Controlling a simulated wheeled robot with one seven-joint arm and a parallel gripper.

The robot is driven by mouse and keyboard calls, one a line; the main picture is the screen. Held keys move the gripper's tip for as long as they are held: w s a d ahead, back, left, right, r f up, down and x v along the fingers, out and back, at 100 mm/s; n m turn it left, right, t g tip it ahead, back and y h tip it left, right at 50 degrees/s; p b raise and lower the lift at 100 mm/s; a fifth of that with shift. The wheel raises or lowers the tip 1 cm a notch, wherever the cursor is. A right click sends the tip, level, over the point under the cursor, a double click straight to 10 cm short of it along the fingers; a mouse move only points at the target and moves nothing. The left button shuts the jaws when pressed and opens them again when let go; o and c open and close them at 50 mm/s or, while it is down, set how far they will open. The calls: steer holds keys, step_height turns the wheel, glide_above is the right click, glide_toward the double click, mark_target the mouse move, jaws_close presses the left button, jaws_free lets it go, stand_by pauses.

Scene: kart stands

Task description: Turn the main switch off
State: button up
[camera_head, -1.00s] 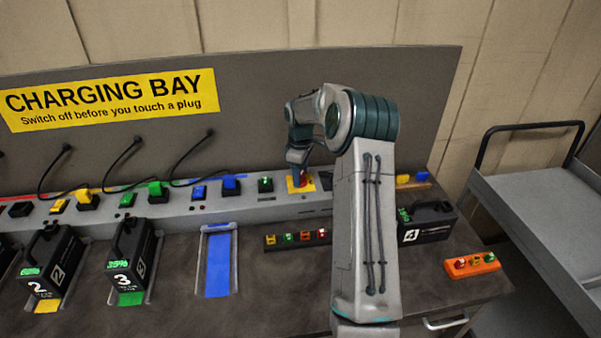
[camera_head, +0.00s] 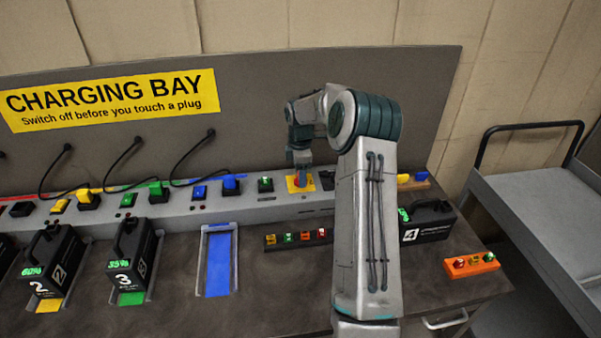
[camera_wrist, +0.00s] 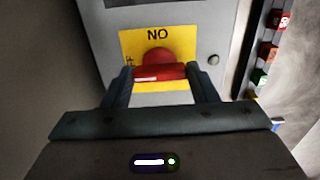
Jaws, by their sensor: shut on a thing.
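The main switch is a red handle (camera_wrist: 160,73) on a yellow plate (camera_wrist: 128,46) set in the grey console; the plate also shows in the head view (camera_head: 292,187). In the wrist view the plate's lettering reads upside down, as "NO". My gripper (camera_wrist: 160,78) points down at the switch, with one finger at each end of the red handle, shut on it. The handle lies crosswise between the fingers. In the head view my gripper (camera_head: 300,168) hides most of the handle.
A strip of small coloured blocks (camera_head: 296,237) lies in front. Battery 4 (camera_head: 427,222) and an orange block strip (camera_head: 472,264) are at the right, beside a grey cart (camera_head: 540,210).

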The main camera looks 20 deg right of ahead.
steer(key=o, duration=1)
step_height(320, 180, up, 14)
steer(key=shift+f+b, duration=0.1)
steer(key=shift+b, duration=0.75)
